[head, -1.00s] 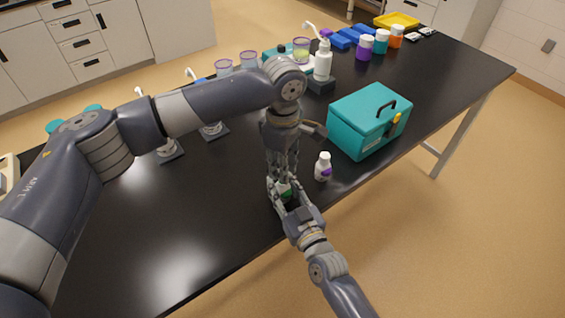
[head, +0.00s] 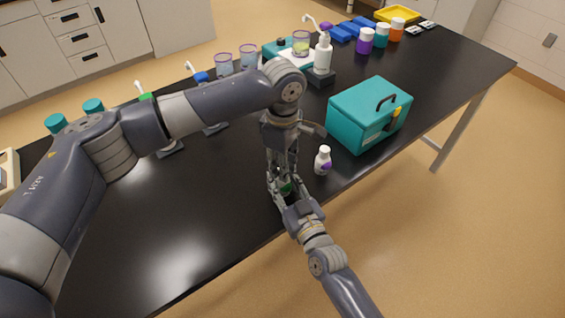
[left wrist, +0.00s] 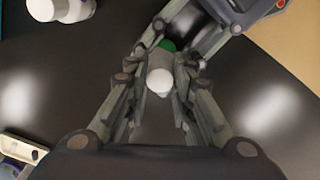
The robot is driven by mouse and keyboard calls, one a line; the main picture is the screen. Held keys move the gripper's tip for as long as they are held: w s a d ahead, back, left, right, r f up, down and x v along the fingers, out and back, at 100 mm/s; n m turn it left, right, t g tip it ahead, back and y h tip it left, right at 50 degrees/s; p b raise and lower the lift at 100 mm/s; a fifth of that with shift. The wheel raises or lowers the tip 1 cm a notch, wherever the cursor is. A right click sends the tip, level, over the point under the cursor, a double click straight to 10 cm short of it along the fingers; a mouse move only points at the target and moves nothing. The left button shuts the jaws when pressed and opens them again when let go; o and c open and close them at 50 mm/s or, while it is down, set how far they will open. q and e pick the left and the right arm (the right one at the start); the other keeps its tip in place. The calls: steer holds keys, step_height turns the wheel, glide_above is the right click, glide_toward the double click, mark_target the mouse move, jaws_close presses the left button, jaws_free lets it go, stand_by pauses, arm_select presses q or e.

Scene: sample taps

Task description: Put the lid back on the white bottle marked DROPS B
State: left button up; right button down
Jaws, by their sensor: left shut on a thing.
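A small white bottle with a green label (left wrist: 167,45) is between my two grippers. Its round white lid (left wrist: 159,82) faces the left wrist camera. In the head view only a bit of green shows. My left gripper (head: 283,181) points down from above, shut on the lid, its fingers on either side. My right gripper (head: 287,190) comes from the front, its fingers around the bottle's body. Whether the lid is seated on the neck I cannot tell. A second white bottle with a purple label (head: 323,161) stands close by, white-topped. The lettering on both is unreadable.
A teal box (head: 368,113) with a dark handle stands right of the bottles. Behind are a white pump bottle (head: 323,54), several cups and coloured jars (head: 365,41). Dispensers stand behind my left arm. The black table (head: 200,240) is clear at front left.

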arm_select(q)
steer(key=shift+s+a+f, duration=0.1)
steer(key=shift+f, duration=0.85)
stand_by(0.6)
steer(key=shift+r, duration=0.45)
steer(key=shift+r, duration=0.45)
stand_by(0.6)
steer(key=shift+f, duration=0.5)
steer(key=shift+f, duration=0.5)
stand_by(0.4)
steer(key=shift+r, duration=0.4)
steer(key=shift+r, duration=0.6)
stand_by(0.8)
